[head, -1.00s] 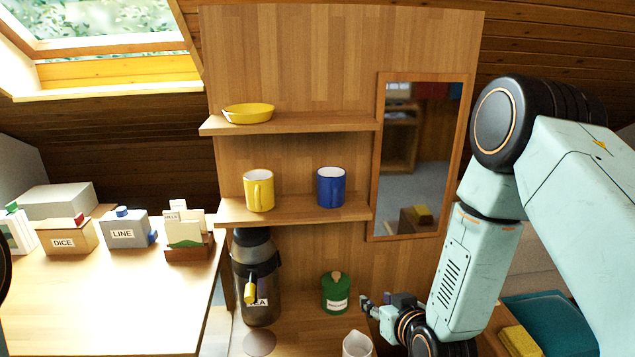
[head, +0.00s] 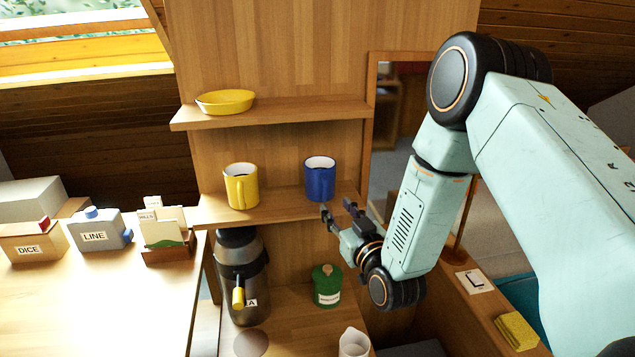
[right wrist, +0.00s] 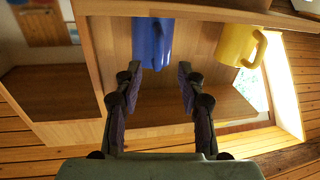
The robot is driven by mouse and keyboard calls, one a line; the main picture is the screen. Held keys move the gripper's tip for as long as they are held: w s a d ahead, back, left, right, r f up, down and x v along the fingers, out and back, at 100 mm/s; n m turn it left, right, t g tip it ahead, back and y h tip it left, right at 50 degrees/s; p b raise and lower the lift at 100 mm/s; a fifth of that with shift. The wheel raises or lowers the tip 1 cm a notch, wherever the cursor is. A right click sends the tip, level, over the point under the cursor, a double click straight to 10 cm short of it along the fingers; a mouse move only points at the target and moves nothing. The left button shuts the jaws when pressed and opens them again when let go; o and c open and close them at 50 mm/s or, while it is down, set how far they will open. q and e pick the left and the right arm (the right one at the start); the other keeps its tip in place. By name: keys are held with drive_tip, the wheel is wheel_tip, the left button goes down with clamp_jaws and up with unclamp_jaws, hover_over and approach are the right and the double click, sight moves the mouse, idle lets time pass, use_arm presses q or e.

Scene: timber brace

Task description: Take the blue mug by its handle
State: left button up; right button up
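The blue mug (head: 320,180) stands upright on the middle shelf (head: 270,208), near its right end. Its handle is not clear in the head view. In the right wrist view the blue mug (right wrist: 152,42) is at the top centre, ahead of the fingers. My right gripper (head: 338,209) is just below and right of the mug in the head view, near the shelf's front edge. In the wrist view its fingers (right wrist: 157,78) are spread with nothing between them. My left gripper is out of view.
A yellow mug (head: 241,188) stands left of the blue one. A yellow bowl (head: 225,102) is on the upper shelf (head: 280,116). Below are a dark flask (head: 243,285), a green jar (head: 327,288) and a white jug (head: 354,343). A mirror (head: 385,140) is at the right.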

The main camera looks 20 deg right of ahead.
sight(326, 193)
drive_tip(key=w, duration=0.6)
drive_tip(key=shift+w+d+p, duration=0.2)
drive_tip(key=shift+d+p, duration=0.1)
drive_tip(key=shift+w+d+r, duration=0.1)
drive_tip(key=shift+d, duration=0.05)
drive_tip(key=shift+r, duration=0.1)
drive_tip(key=shift+w+a, duration=0.25)
drive_tip(key=shift+c, duration=1.3)
drive_tip(key=shift+s+d, duration=0.1)
drive_tip(key=shift+d, duration=0.1)
drive_tip(key=c, duration=0.3)
drive_tip(key=shift+s, duration=0.2)
clamp_jaws()
drive_tip(key=shift+w+a, duration=0.15)
drive_tip(key=shift+w, duration=0.1)
